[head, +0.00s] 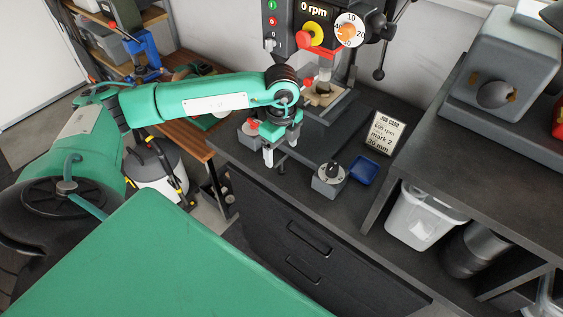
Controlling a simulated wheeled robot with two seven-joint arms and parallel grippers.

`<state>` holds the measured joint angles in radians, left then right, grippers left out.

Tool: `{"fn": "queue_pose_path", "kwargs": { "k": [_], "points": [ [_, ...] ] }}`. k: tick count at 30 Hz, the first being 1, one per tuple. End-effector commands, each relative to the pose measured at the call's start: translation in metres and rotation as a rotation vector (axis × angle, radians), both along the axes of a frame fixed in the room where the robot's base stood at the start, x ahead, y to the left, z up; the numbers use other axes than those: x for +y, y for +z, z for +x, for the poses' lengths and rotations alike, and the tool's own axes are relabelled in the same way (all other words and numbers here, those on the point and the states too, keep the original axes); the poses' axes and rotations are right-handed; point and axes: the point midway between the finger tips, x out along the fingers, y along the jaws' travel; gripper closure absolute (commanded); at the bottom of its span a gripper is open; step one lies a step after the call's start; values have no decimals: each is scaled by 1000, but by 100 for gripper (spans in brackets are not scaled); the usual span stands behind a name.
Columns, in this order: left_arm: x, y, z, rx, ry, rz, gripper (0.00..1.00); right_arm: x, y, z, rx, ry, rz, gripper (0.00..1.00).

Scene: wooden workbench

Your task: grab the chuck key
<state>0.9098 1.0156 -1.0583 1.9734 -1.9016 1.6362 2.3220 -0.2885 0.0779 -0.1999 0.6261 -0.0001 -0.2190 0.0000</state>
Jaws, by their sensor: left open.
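My left gripper (280,150) hangs fingers-down over the front part of the dark workbench (300,182), below the drill press. Its two pale fingers are apart, and I see nothing between them. I cannot clearly make out a chuck key; it may be too small or hidden behind the gripper or arm. The drill press (318,12) stands at the back, reading 0 rpm, with a small tan piece (322,88) under its spindle. My right gripper is not in view.
A grey box with a dark knob (330,178), a blue tray (363,172) and a job card (385,133) stand right of the gripper. A grey box with a red top (250,132) is left of it. A raised shelf (470,130) bounds the right.

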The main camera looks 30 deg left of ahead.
Motion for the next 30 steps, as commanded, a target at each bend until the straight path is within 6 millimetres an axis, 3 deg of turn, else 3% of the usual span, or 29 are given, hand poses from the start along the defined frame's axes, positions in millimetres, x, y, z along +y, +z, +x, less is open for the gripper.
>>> {"fn": "queue_pose_path", "kwargs": {
  "k": [1,6,14,22,30],
  "points": [
    [0,-2,-2,3,0,0,24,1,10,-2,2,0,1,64],
    [-1,-24,-1,1,1,0,24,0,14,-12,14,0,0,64],
    [-1,-29,-1,0,0,0,24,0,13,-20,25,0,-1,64],
    [-1,-28,-1,0,0,-1,72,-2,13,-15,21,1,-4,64],
    [-1,-26,0,-2,0,-1,72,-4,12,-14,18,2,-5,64]
  ]
}}
